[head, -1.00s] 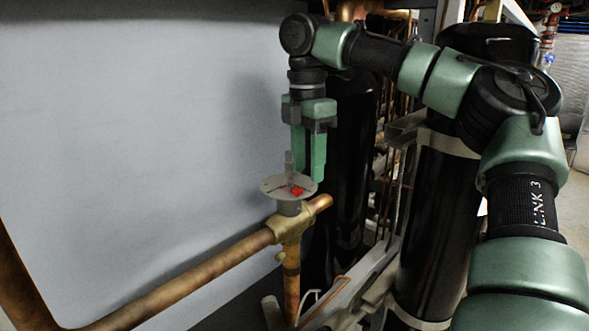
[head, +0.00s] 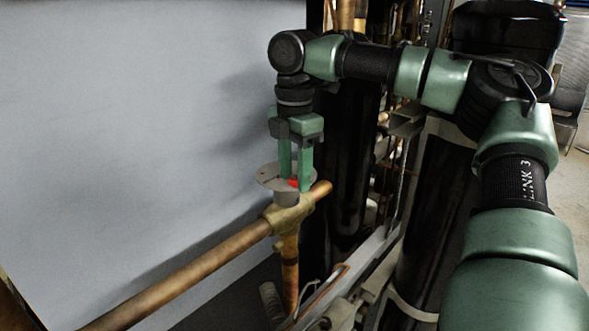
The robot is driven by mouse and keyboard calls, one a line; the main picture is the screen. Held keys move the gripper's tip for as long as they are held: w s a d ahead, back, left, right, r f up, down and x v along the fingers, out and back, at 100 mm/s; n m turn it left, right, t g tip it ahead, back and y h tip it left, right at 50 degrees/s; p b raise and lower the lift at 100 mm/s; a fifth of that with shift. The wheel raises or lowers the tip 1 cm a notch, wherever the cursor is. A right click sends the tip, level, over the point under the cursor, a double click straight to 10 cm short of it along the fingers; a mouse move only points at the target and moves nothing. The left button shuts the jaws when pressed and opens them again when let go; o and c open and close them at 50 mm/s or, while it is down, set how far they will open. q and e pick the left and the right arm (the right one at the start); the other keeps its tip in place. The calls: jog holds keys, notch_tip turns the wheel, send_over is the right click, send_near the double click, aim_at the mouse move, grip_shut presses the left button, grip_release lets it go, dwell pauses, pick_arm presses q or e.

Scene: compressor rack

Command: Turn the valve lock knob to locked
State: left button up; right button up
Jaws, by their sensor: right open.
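The valve lock knob assembly shows as a grey round plate (head: 268,178) with a red mark (head: 293,183) on it, on top of a brass valve body (head: 287,215). My right gripper (head: 295,182) points straight down over the plate. Its two green fingers are apart, with their tips at about the plate's height. The upright grey handle of the knob is hidden behind or between the fingers; I cannot tell whether they touch it. My left gripper is not in view.
A copper pipe (head: 200,272) runs from the valve to the lower left, and another pipe (head: 290,270) drops below it. A pale wall (head: 130,120) stands behind. Tall black cylinders (head: 440,215) and metal framing are close on the right.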

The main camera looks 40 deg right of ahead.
jog(key=shift+a, duration=0.1)
jog(key=shift+s+r, duration=0.15)
jog(key=shift+c, duration=0.4)
jog(key=shift+a, duration=0.1)
jog(key=c, duration=0.5)
grip_shut()
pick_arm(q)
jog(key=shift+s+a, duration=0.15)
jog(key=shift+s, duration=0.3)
